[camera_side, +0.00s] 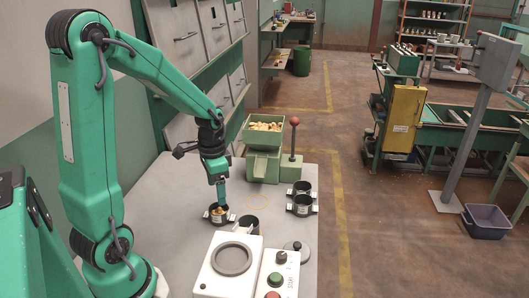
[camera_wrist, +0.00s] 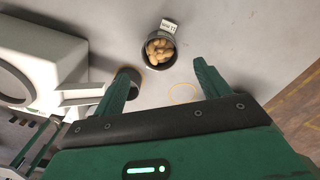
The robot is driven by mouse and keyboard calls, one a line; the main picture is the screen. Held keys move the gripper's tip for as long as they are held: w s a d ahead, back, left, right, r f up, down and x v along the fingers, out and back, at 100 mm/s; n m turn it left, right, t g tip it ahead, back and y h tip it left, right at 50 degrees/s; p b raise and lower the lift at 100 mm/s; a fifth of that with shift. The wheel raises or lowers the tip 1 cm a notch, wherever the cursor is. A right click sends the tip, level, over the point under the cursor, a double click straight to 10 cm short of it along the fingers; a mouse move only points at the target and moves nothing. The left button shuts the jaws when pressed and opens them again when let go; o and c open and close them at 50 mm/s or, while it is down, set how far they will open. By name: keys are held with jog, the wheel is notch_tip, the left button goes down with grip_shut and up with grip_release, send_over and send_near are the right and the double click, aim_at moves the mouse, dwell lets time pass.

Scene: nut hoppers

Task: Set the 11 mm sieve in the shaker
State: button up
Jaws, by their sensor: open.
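A dark round cup (camera_side: 210,221) holding nuts stands on the grey bench under my gripper (camera_side: 220,200). In the wrist view, the cup (camera_wrist: 146,60) sits ahead of my gripper (camera_wrist: 165,68), whose two fingers are spread and empty. A small white tag (camera_wrist: 169,25) stands at its far rim; I cannot read it surely. Two dark tagged sieves (camera_side: 301,210) stand to the right, one behind the other. The white shaker housing (camera_side: 214,283) has a round grey ring on top. Which sieve is the 11 mm one I cannot tell.
A dark cylinder (camera_side: 249,226) stands behind the shaker. A green hopper (camera_side: 262,140) with nuts and a red-knobbed lever (camera_side: 294,121) stand at the back. A control box (camera_side: 283,273) and round lid (camera_side: 297,247) are at front right. A yellow ring (camera_wrist: 183,93) marks bare bench.

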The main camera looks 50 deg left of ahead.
jog(key=shift+r, duration=1.75)
jog(key=s+d+r+n+t, duration=0.2)
jog(key=s+d+r+t, duration=0.3)
jog(key=d+r, duration=0.6)
jog(key=shift+s+d+r+t, duration=0.3)
jog(key=shift+s+d+r, duration=0.05)
jog(key=shift+s+d, duration=0.85)
jog(key=shift+o, duration=0.5)
jog(key=shift+w, duration=0.15)
